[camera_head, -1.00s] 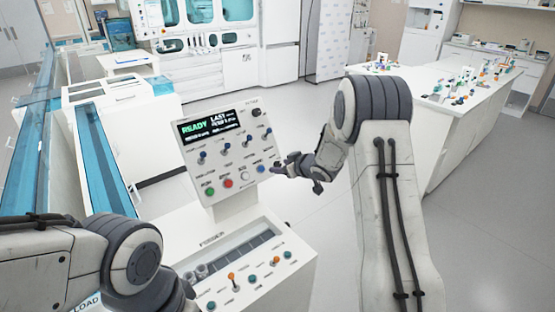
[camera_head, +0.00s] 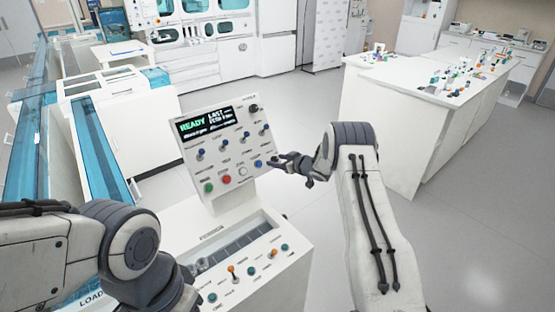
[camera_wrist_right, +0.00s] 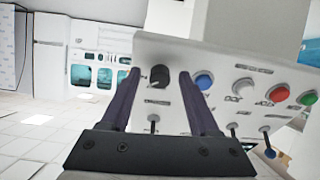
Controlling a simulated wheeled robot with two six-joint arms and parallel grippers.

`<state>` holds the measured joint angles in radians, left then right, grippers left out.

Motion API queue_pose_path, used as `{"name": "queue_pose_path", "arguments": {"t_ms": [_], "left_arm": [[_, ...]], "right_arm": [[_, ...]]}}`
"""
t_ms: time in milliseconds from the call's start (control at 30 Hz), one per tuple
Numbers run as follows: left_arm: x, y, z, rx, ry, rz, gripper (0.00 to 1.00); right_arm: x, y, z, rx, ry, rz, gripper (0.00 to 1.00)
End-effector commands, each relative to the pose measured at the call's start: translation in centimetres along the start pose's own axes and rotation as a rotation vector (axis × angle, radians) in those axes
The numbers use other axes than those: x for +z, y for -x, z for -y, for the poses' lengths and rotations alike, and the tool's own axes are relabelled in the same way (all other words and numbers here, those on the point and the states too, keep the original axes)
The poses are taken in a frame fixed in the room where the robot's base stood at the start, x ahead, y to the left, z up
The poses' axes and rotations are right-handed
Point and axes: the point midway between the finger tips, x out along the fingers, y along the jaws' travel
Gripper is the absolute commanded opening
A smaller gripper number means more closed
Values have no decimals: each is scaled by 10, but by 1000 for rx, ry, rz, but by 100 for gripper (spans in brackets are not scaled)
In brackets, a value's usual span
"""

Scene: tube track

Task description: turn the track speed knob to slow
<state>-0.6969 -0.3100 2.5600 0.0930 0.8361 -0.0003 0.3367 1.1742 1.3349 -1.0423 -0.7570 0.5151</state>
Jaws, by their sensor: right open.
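The control panel (camera_head: 196,160) stands upright on a white console, with a READY display on top. A black round knob (camera_wrist_right: 160,76) sits at the end of its button row, beside the blue button (camera_wrist_right: 204,82), in the right wrist view. I cannot read its label or setting. My right gripper (camera_head: 274,162) is at the panel's lower right corner in the head view and hides this knob there. In the wrist view its open fingers (camera_wrist_right: 160,73) appear on either side of the knob; I cannot tell whether they touch it.
Another black knob (camera_head: 253,108) is at the panel's upper right. Green (camera_head: 209,187), red (camera_head: 226,181) and white buttons line the lower row, with several toggles above. The feeder console (camera_head: 285,280) has more switches. A white bench (camera_head: 385,110) stands right; floor between is clear.

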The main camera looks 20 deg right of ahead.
Motion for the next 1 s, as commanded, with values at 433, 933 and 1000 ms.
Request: {"name": "queue_pose_path", "arguments": {"t_ms": [433, 933, 1000], "left_arm": [[0, 1, 0, 0, 0, 0, 50], [0, -6, 0, 0, 0, 0, 50], [0, -9, 1, 0, 0, 0, 50]], "right_arm": [[0, -5, 0, 1, 0, 1, 35], [1, -5, 0, -6, 51, -1, 0], [1, -6, 0, -11, 84, -1, 0]]}}
